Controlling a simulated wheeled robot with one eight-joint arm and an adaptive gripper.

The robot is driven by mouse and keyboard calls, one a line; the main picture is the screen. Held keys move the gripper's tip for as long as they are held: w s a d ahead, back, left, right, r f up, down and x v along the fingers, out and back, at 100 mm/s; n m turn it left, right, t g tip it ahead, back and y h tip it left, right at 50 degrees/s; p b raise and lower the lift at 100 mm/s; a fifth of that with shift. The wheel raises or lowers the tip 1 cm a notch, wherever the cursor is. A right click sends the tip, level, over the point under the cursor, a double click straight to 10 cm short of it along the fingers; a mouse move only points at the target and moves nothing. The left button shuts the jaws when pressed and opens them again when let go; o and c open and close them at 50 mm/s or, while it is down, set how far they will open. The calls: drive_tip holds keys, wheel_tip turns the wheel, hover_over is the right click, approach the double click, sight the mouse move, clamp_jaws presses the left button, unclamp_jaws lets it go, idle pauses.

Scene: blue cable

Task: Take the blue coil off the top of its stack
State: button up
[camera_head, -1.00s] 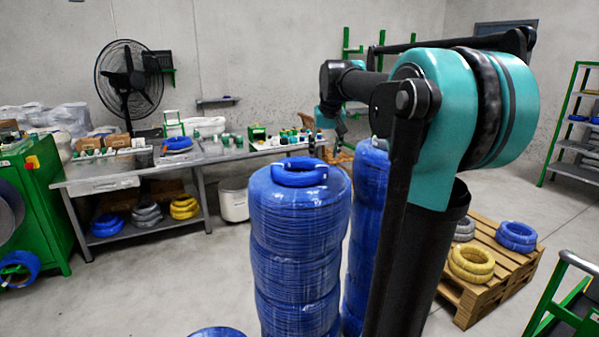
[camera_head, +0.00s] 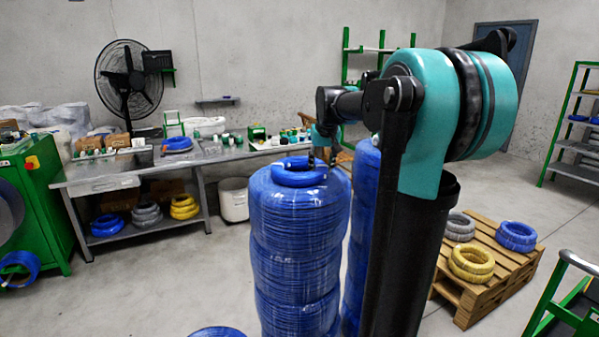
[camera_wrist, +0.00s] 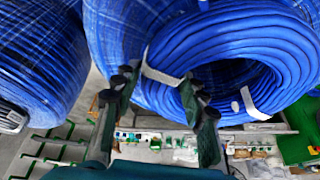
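The blue coil (camera_head: 288,178) lies flat on top of a tall stack of wrapped blue cable (camera_head: 297,225) in the head view. In the wrist view the coil (camera_wrist: 275,50) fills the upper right, with white bands around its ring. My gripper (camera_head: 322,158) points down at the coil's right side. In the wrist view my gripper (camera_wrist: 158,78) has its two fingers apart, with part of the coil's ring and a white band showing between them. Whether the fingers touch the coil, I cannot tell.
A second blue stack (camera_head: 362,200) stands close on the right, partly behind my arm. A pallet (camera_head: 478,285) with several coils is farther right. A workbench (camera_head: 105,172) and a green machine (camera_head: 48,200) are behind and left. Open floor lies left of the stack.

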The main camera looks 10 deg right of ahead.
clamp_jaws()
drive_tip(key=shift+r, duration=0.15)
